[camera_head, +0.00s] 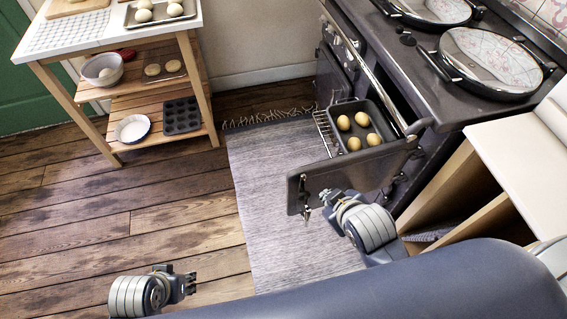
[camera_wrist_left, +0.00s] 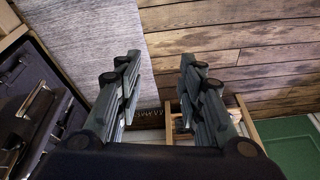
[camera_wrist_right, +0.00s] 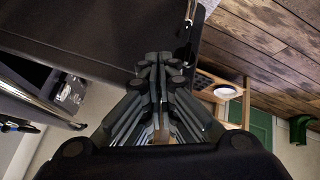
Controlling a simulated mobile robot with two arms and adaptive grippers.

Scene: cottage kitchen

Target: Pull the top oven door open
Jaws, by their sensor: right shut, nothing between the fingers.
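The top oven door (camera_head: 368,172) is a dark panel standing swung out from the range, with a latch (camera_head: 305,207) at its free end. The door also fills the upper middle of the right wrist view (camera_wrist_right: 110,25). My right gripper (camera_head: 328,194) is shut and empty, close in front of the door near its free end; I cannot tell whether it touches. Its closed fingers also show in the right wrist view (camera_wrist_right: 160,62). My left gripper (camera_head: 188,283) is over the wooden floor, away from the oven. Its fingers are apart and empty in the left wrist view (camera_wrist_left: 160,62).
A dark tray (camera_head: 343,110) with several rolls sits on a wire rack (camera_head: 325,130) behind the door. The range (camera_head: 430,95) has two round lids. A wooden trolley (camera_head: 125,85) stands at the left. A grey rug (camera_head: 270,180) and bare floor lie between.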

